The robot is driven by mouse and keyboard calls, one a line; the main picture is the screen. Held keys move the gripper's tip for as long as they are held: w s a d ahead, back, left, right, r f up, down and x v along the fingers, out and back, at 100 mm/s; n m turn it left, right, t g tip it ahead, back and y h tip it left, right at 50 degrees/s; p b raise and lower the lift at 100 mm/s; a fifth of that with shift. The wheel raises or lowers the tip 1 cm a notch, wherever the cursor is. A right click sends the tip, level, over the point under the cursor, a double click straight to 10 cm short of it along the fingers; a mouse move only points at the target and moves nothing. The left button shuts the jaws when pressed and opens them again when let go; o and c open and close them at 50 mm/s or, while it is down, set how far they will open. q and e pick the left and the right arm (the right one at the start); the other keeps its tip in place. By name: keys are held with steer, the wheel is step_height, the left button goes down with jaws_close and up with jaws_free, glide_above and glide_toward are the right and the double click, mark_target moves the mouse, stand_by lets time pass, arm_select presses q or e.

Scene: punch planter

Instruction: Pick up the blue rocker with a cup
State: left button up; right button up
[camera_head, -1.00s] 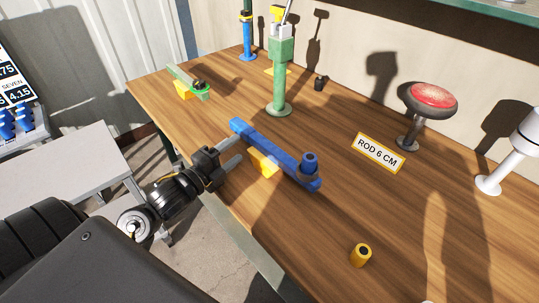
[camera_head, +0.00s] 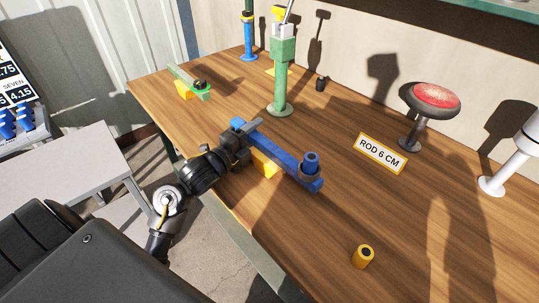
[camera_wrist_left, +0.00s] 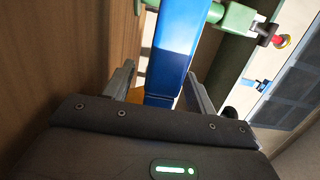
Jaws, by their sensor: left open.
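The blue rocker (camera_head: 281,150) is a long blue beam resting on a yellow block (camera_head: 263,164) on the wooden table. A blue cup (camera_head: 311,161) stands at its near right end. My left gripper (camera_head: 252,128) is at the rocker's far left end, with its fingers around the beam there. In the left wrist view the blue beam (camera_wrist_left: 178,45) runs between the two open fingers (camera_wrist_left: 160,88), with a gap visible on the right side. Whether a finger touches it I cannot tell. My right gripper is not in view.
A green post (camera_head: 281,75) stands behind the rocker, and a green rocker (camera_head: 188,82) lies farther left. A sign reading ROD 6 CM (camera_head: 381,153), a red button (camera_head: 435,97) and a yellow cylinder (camera_head: 363,256) are to the right. Table between them is clear.

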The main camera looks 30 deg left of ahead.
arm_select(q)
jaws_close()
steer(key=shift+r, duration=0.15)
stand_by(0.4)
